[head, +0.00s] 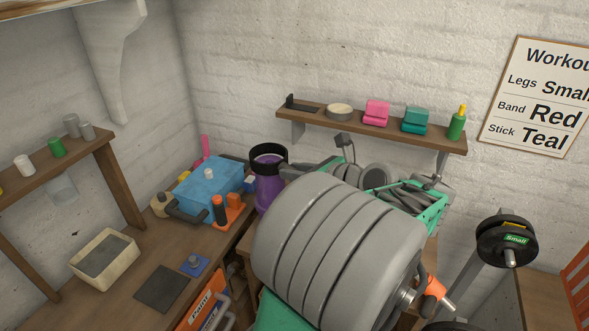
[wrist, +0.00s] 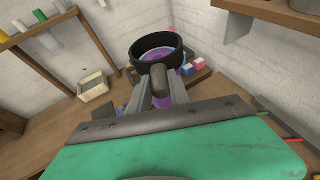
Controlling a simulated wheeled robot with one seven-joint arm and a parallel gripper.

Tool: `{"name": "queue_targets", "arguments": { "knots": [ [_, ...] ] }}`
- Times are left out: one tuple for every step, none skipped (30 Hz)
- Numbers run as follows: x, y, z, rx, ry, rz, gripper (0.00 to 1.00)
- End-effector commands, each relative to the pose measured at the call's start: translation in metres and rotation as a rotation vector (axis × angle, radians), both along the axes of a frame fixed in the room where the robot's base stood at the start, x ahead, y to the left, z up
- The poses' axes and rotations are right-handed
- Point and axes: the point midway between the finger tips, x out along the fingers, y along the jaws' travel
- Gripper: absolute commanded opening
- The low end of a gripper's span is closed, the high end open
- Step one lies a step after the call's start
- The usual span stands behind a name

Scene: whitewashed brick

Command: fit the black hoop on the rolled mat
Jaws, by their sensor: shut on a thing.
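The black hoop (head: 268,150) is a wide ring at the top end of the upright purple rolled mat (head: 269,192). In the wrist view the hoop (wrist: 141,62) has a stubby grey-brown grip on its near side, and my gripper (wrist: 160,84) is shut on that grip. In the head view my gripper (head: 297,170) is partly hidden behind my arm.
A blue box (head: 207,185) and an orange-and-black tool (head: 226,211) lie left of the mat. A cream bin (head: 104,258) stands on the bench. A green basket (head: 430,214) is at the right. A wall shelf (head: 372,128) with small items hangs behind.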

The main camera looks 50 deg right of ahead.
Motion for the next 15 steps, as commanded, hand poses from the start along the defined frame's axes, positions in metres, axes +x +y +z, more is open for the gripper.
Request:
{"name": "queue_targets", "arguments": {
  "knots": [
    [0.000,0.000,-0.002,0.001,0.000,0.000,0.00],
    [0.000,0.000,-0.003,0.001,0.000,0.000,0.00],
    [0.000,0.000,-0.004,0.001,0.000,0.000,0.00],
    [0.000,0.000,-0.005,0.000,0.000,0.000,0.00],
    [0.000,0.000,-0.006,0.000,0.000,0.000,0.00],
    [0.000,0.000,-0.007,0.000,0.000,0.000,0.00],
    [0.000,0.000,-0.008,0.000,0.000,0.000,0.00],
    [0.000,0.000,-0.009,-0.001,0.000,0.000,0.00],
    [0.000,0.000,-0.010,-0.001,0.000,0.000,0.00],
    [0.000,0.000,-0.011,0.000,0.000,0.000,0.00],
    [0.000,0.000,-0.012,0.000,0.000,0.000,0.00],
    [0.000,0.000,-0.013,0.000,0.000,0.000,0.00],
    [0.000,0.000,-0.014,0.000,0.000,0.000,0.00],
    [0.000,0.000,-0.015,0.000,0.000,0.000,0.00],
    [0.000,0.000,-0.016,0.001,0.000,0.000,0.00]
  ]
}}
